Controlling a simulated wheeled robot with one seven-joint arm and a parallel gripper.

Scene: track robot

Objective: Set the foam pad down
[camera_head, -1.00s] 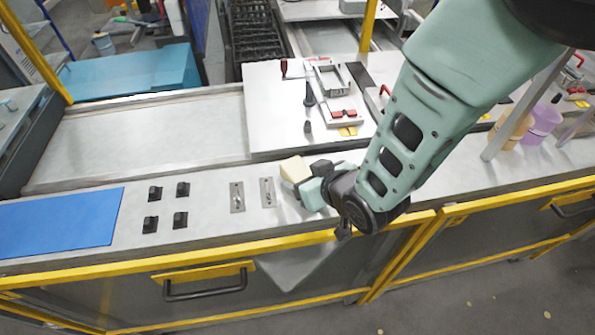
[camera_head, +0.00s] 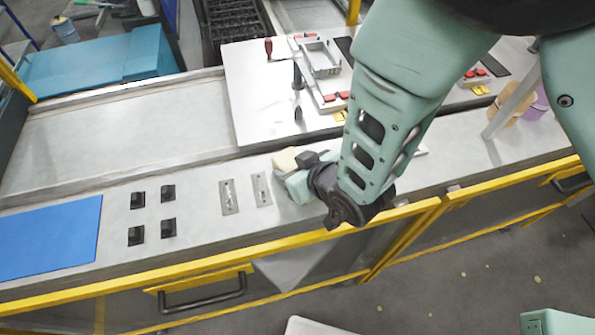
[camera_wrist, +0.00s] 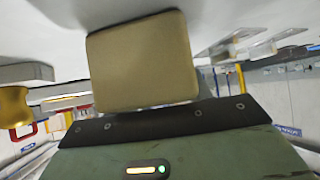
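The foam pad (camera_head: 287,158) is a small beige block at the tip of my gripper (camera_head: 291,170), over the grey bench top. In the wrist view the pad (camera_wrist: 143,62) shows as a broad tan face just beyond the dark edge of the gripper. My gripper appears shut on it; the fingers are mostly hidden behind the pad and wrist. I cannot tell whether the pad touches the bench.
A blue mat (camera_head: 45,238) lies at the left of the bench (camera_head: 85,180). Several black blocks (camera_head: 168,228) and two metal plates (camera_head: 228,197) stand left of my gripper. A raised board (camera_head: 250,95) with tools is behind. Bare bench lies between.

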